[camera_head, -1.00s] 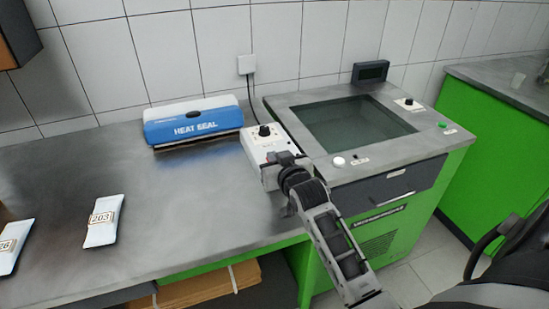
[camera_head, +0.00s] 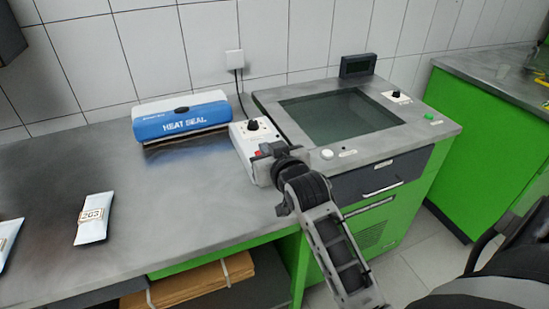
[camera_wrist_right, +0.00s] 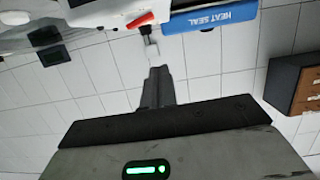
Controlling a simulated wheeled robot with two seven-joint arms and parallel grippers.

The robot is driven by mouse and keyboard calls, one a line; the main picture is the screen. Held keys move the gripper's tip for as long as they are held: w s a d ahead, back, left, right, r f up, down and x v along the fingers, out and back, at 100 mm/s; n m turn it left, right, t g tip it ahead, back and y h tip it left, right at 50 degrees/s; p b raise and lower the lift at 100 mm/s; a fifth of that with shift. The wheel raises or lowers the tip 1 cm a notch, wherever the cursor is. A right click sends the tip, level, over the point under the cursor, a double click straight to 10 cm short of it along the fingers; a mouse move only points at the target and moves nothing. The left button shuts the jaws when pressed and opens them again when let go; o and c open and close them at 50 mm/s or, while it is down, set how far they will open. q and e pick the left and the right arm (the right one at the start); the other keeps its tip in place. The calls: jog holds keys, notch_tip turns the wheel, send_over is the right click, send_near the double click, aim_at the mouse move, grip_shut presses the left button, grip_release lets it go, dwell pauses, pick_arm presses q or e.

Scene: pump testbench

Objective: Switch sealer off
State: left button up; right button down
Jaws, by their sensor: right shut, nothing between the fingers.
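The blue and white heat sealer (camera_head: 183,120), marked HEAT SEAL, stands on the grey bench against the wall. Its white control box (camera_head: 244,138) with a black knob (camera_head: 253,125) stands to its right. A red switch (camera_head: 258,153) shows at the box's front, partly covered by my gripper; it also shows in the right wrist view (camera_wrist_right: 140,20). My right gripper (camera_head: 264,160) is shut and empty, right at the front of the box. I cannot tell whether it touches the switch. In the right wrist view its closed fingers (camera_wrist_right: 157,76) lie just below the switch. My left gripper is out of view.
A green cabinet with a dark glass panel (camera_head: 340,115), a knob (camera_head: 397,97) and buttons stands close to the right of the box. A pouch labelled 203 (camera_head: 94,218) lies on the bench at left. Bare bench (camera_head: 170,200) lies between.

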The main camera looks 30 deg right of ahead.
jog(key=shift+v, duration=2.25)
jog(key=shift+a, duration=0.1)
jog(key=s+a+f+n+g+y, duration=0.1)
jog(key=s+a+f+g, duration=0.3)
jog(key=s, duration=0.4)
jog(key=s+a+f+n+g+y, duration=0.1)
jog(key=s+a+f+n+g, duration=0.15)
jog(key=s+f, duration=0.4)
jog(key=s+a+f+n+g+y, duration=0.15)
jog(key=s+f+g, duration=0.3)
jog(key=s, duration=0.45)
jog(key=w+a+f+t+y, duration=0.2)
jog(key=w+a+f+t, duration=0.3)
jog(key=f, duration=0.3)
jog(key=shift+w+a+f+t, duration=0.2)
jog(key=shift+w+t, duration=0.35)
jog(key=shift+t, duration=0.05)
